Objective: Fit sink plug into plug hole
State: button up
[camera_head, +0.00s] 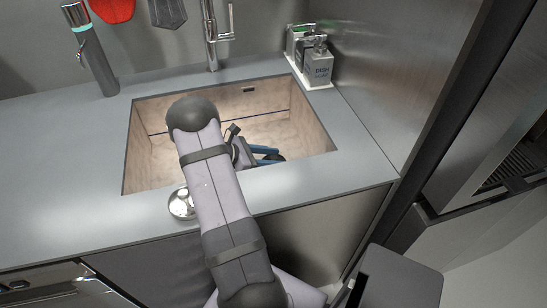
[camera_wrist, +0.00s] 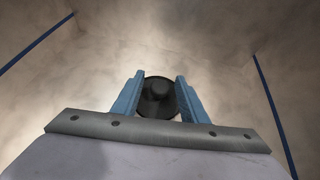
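My gripper (camera_wrist: 159,82) has two blue fingers pointing down into the sink basin. The sink plug (camera_wrist: 158,96), a dark round disc with a raised knob in its middle, sits between the fingers. Its sides meet both fingers, and it appears gripped. In the head view my gripper (camera_head: 268,155) is low inside the basin, right of my arm, with its blue fingers partly hidden. The plug hole cannot be made out in either view. Whether the plug touches the basin floor cannot be told.
The beige basin (camera_head: 160,162) has walls with a thin blue line and is set in a grey counter (camera_head: 75,170). A silver round object (camera_head: 181,203) sits on the front counter edge. A faucet (camera_head: 211,40) and soap bottles (camera_head: 318,62) stand behind. A steel wall is at right.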

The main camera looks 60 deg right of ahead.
jog(key=shift+r, duration=0.25)
jog(key=v, duration=1.1)
jog(key=shift+w+a+b, duration=0.1)
jog(key=shift+a+b, duration=0.1)
jog(key=shift+b, duration=0.15)
jog(key=shift+w+a+r, duration=0.15)
jog(key=shift+a, duration=0.05)
jog(key=shift+a+r, duration=0.1)
jog(key=shift+r, duration=0.15)
jog(key=w+a+r+m+t+y+p, duration=0.25)
jog(key=a+r+t+p, duration=0.25)
jog(key=a+r+p, duration=0.95)
jog(key=s+a+r+m+t+y+p, duration=0.1)
jog(key=s+a+r+m+y+p, duration=0.2)
jog(key=a+r+p, duration=0.5)
jog(key=s+a+r+m+t+y+p, duration=0.1)
jog(key=s+a+r+m+y+p, duration=0.3)
jog(key=a+r+p, duration=0.4)
jog(key=s+a+m+p, duration=0.1)
jog(key=a, duration=0.4)
jog(key=shift+r+t, duration=0.3)
